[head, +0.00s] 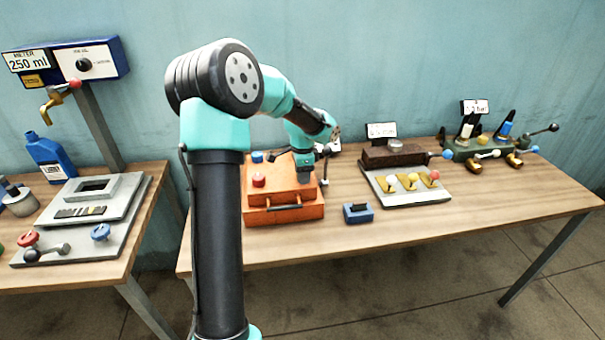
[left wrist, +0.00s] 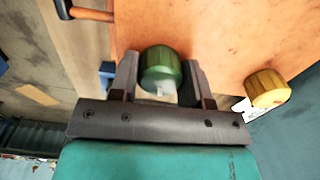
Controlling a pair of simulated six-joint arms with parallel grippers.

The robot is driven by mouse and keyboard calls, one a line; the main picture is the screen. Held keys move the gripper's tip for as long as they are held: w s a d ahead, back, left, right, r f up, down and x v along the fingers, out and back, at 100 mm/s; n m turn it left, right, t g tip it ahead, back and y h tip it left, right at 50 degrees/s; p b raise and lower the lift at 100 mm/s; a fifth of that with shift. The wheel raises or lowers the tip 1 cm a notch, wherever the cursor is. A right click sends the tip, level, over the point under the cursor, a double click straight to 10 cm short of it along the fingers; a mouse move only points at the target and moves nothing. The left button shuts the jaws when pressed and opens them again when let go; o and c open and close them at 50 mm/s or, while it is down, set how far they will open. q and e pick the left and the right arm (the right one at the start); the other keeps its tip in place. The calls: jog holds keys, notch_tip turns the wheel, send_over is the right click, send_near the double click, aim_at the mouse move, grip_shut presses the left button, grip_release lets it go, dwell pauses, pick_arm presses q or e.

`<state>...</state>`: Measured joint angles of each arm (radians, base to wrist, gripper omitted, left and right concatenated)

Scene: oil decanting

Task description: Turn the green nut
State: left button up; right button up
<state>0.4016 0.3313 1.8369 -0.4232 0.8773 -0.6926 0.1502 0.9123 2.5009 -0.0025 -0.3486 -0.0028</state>
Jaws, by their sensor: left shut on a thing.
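The green nut (left wrist: 161,66) is a ridged round knob on an orange face in the left wrist view. My left gripper (left wrist: 160,72) has one finger on each side of it and is shut on it. A pale stub shows at the nut's near side. In the head view my left gripper (head: 304,177) points down at the top of the orange box (head: 284,212), near its right side. The nut itself is hidden there behind the gripper. My right gripper is not in either view.
A yellow knob (left wrist: 268,88) stands right of the nut. The orange box carries a red knob (head: 258,180) and a blue knob (head: 257,156). A small blue block (head: 358,214) and a grey plate (head: 425,193) with yellow parts are to the right. The table front is clear.

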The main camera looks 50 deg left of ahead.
pick_arm(q)
jog(key=m, duration=0.4)
jog(key=shift+m, duration=0.4)
jog(key=m, duration=0.4)
jog(key=o, duration=0.9)
jog(key=shift+r, duration=0.15)
notch_tip(320, 180, up, 17)
jog(key=shift+r, duration=0.1)
dwell(0.3)
dwell(0.4)
